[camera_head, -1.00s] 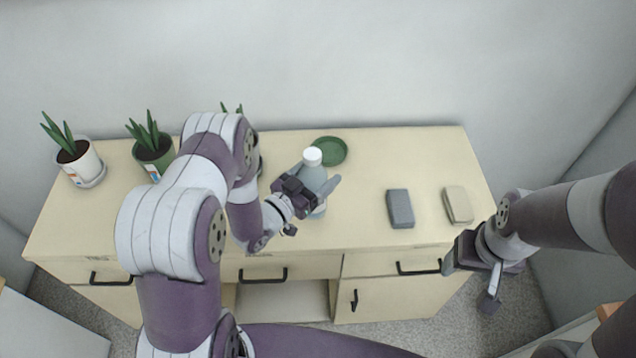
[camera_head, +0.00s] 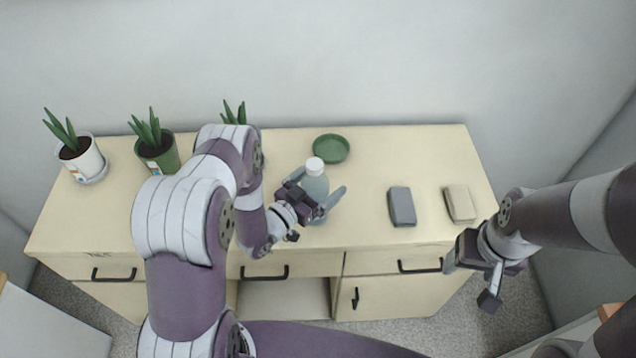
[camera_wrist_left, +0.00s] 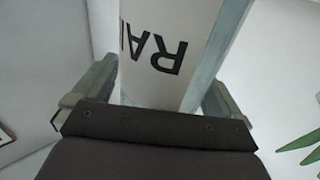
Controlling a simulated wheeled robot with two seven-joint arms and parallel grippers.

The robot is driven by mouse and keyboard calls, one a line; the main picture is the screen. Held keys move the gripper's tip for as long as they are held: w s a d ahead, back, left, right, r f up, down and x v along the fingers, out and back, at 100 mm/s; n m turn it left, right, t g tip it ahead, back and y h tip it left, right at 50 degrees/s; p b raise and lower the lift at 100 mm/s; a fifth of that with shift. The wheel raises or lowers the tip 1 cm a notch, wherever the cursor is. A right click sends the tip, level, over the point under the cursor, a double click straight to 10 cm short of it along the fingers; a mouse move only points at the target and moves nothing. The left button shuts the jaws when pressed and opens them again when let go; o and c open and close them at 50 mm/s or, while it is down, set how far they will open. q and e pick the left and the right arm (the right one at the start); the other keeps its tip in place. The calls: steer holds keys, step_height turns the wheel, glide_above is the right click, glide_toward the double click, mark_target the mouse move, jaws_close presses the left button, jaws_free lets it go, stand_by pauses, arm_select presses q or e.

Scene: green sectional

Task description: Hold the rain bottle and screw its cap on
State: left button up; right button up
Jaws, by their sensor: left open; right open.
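The rain bottle (camera_head: 317,188) stands upright on the cabinet top, pale blue-grey with a white cap (camera_head: 314,166) sitting at its top. How tightly the cap sits cannot be told. My left gripper (camera_head: 325,200) is open at the bottle, with its fingers on either side of it. In the left wrist view the bottle's white label (camera_wrist_left: 165,45) with dark letters "RA" fills the space between the open fingers. My right gripper (camera_head: 470,275) is open and empty, off the front right edge of the cabinet.
A green saucer (camera_head: 331,149) lies just behind the bottle. A grey block (camera_head: 401,206) and a beige block (camera_head: 460,204) lie to the right. Potted plants stand at the left, one in a white pot (camera_head: 88,163), one in a green pot (camera_head: 160,158), another partly hidden behind my left arm.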

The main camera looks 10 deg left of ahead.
arm_select(q)
steer(key=shift+s+r, duration=0.1)
steer(key=shift+r, duration=0.1)
steer(key=b+v, duration=0.2)
steer(key=v, duration=1)
